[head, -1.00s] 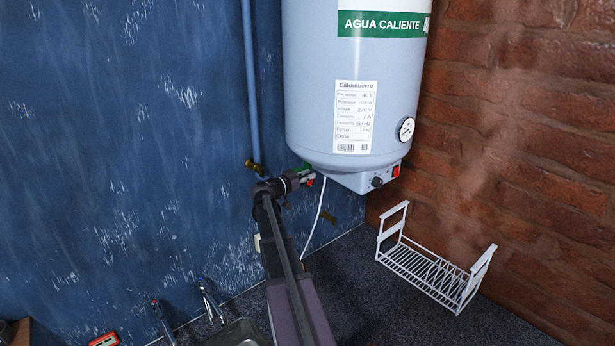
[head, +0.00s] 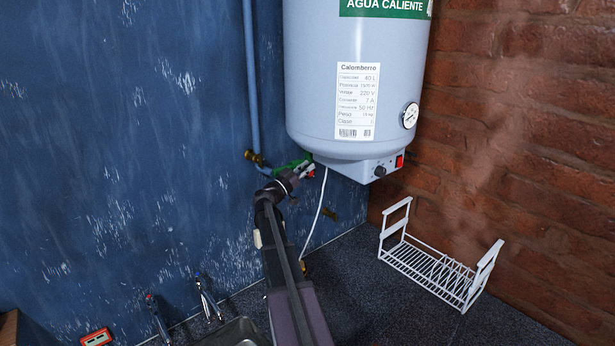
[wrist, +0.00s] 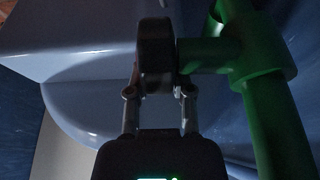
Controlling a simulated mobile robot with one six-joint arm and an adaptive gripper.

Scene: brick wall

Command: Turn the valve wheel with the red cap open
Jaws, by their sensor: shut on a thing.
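A green pipe fitting (head: 292,164) sits on the blue wall just left of the water heater's underside. A small red spot (head: 313,174) with a pale part shows at its right end; I cannot tell whether it is the red cap. My gripper (head: 292,181) is at this fitting, its fingers hardly visible in the head view. In the wrist view, my gripper (wrist: 156,65) is shut at a dark rounded shape beside the stub of the green pipe (wrist: 262,75). Fingertips and valve wheel merge there in shadow. No red cap shows in the wrist view.
The grey water heater (head: 355,80) hangs close above and right of my gripper. A white cable (head: 318,215) runs down beside my arm. A white wire rack (head: 435,270) stands on the dark counter at right. Taps (head: 207,295) and a sink are at lower left.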

